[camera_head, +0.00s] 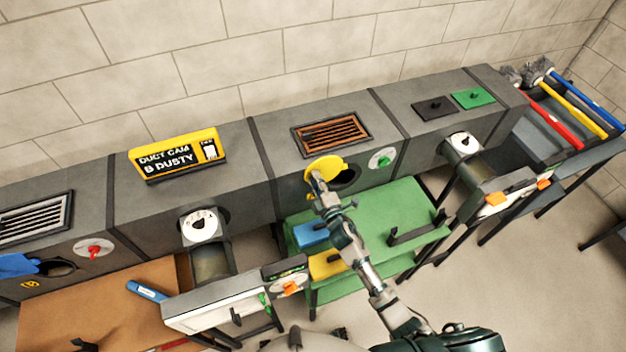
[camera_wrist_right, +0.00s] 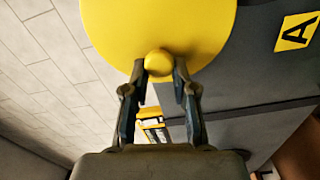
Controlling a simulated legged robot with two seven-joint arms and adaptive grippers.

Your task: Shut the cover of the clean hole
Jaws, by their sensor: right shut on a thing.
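The round yellow cover (camera_head: 322,168) is on the front of the grey duct, swung to the left of a dark hole (camera_head: 346,177), which shows partly uncovered. In the right wrist view the yellow cover (camera_wrist_right: 160,22) fills the top, with a yellow label reading A (camera_wrist_right: 297,32) beside it. My right gripper (camera_head: 318,184) is shut on the cover's round yellow knob (camera_wrist_right: 159,62), which sits between its fingertips (camera_wrist_right: 159,68). A yellow sign (camera_head: 178,154) on the duct reads "DUCT CAM B DUSTY". My left gripper is not in view.
A blue cover (camera_head: 17,265) stands beside another open hole (camera_head: 57,268) at far left. A green dial (camera_head: 382,158) is right of the yellow cover's hole. Below are a green bench (camera_head: 385,212), a blue block (camera_head: 311,236) and a yellow block (camera_head: 326,265). Coloured brushes (camera_head: 570,108) lie far right.

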